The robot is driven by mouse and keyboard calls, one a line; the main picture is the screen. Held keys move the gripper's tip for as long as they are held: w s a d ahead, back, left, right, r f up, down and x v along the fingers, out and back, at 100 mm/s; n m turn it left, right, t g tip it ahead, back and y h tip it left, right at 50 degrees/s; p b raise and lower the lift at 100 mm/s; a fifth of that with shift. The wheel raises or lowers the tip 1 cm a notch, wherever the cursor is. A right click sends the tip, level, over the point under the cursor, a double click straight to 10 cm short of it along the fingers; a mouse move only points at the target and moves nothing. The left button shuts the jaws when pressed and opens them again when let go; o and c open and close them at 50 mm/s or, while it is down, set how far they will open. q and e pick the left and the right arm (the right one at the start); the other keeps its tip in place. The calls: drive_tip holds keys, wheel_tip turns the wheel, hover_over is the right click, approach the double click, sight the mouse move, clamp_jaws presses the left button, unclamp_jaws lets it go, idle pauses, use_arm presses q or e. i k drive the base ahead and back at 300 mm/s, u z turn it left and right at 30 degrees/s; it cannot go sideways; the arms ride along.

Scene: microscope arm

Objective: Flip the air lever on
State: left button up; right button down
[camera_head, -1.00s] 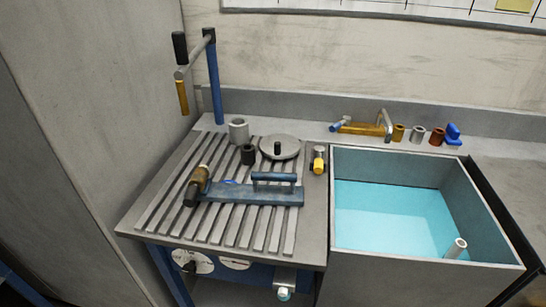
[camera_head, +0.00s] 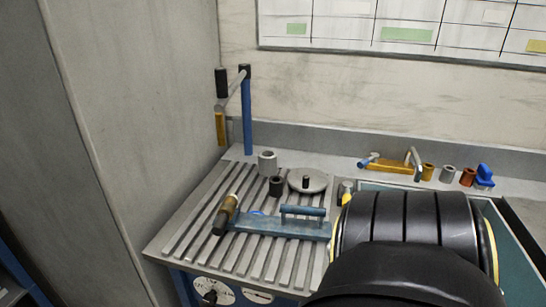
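On the front panel under the slatted bench, at the bottom edge of the view, a white round plate (camera_head: 225,293) carries a small black lever (camera_head: 209,297). Its lettering is too small to read, so I cannot tell if this is the air lever. A second pale plate (camera_head: 257,296) sits to its right, partly cut off. Neither gripper is in view. A thick black arm link of mine fills the lower right and hides most of the sink.
The slatted bench (camera_head: 180,243) holds a blue bar tool (camera_head: 285,227), a brown and black cylinder (camera_head: 226,214), a grey disc (camera_head: 308,181) and small cups. A blue post (camera_head: 247,130) with a crank rises at its back left. A brass tap (camera_head: 388,167) stands behind the sink.

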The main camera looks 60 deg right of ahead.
sight(347, 186)
drive_tip(key=u, duration=0.2)
drive_tip(key=k, duration=0.95)
drive_tip(key=z, duration=1.05)
